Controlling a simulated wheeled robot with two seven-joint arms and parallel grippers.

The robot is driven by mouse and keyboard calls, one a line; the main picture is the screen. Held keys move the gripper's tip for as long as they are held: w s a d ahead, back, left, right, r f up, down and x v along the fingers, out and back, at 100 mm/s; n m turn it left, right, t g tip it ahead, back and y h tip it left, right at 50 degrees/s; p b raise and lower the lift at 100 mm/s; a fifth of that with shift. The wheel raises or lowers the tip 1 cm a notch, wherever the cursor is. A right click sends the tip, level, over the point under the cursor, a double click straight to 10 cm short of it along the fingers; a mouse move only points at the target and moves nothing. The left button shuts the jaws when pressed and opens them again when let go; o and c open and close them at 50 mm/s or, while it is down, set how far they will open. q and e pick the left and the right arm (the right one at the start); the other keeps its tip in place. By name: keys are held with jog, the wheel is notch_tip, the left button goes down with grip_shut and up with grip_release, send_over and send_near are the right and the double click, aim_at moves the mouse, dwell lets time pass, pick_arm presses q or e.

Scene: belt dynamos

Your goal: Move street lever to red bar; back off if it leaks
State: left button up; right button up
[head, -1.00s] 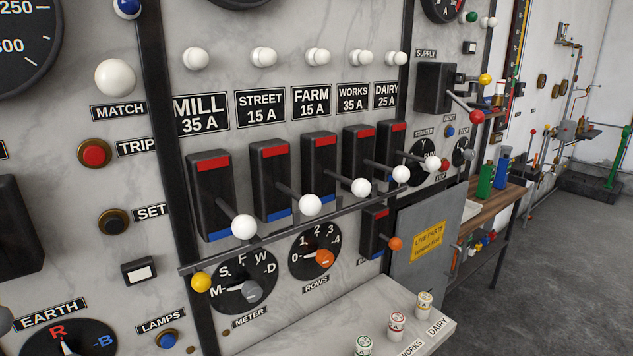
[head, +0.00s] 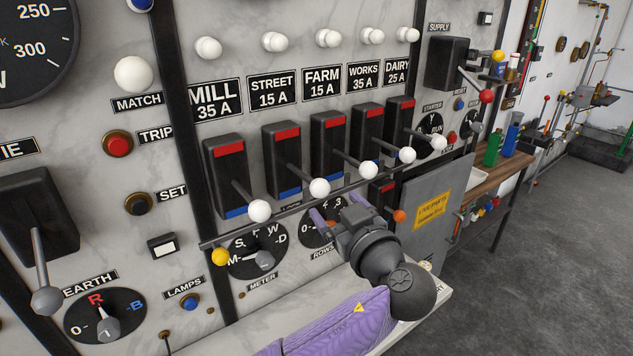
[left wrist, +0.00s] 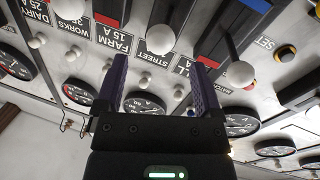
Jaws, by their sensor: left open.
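The street lever (head: 319,187) has a white ball knob on a black box under the STREET 15 A plate (head: 274,92). Its arm slants down towards the blue end. The red bar (head: 286,134) is at the top of that box, away from the knob. My left gripper (head: 336,207) is open and empty, just below and right of the street knob in the head view. In the left wrist view a white knob (left wrist: 160,40), seemingly the street one, shows beyond and between the open fingertips (left wrist: 160,75); I see no contact. My right gripper is not in view.
The mill knob (head: 259,211) and farm knob (head: 368,170) flank the street knob closely. A pale ledge (head: 230,341) lies underneath. A grey LIVE PARTS cover (head: 432,190) is to the right.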

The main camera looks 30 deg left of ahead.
aim_at(316, 185)
pick_arm(q)
jog(key=p+x, duration=0.1)
jog(key=x, duration=0.7)
jog(key=shift+w+a, duration=0.1)
jog(key=shift+a, duration=0.05)
jog(key=shift+f, duration=0.1)
grip_shut()
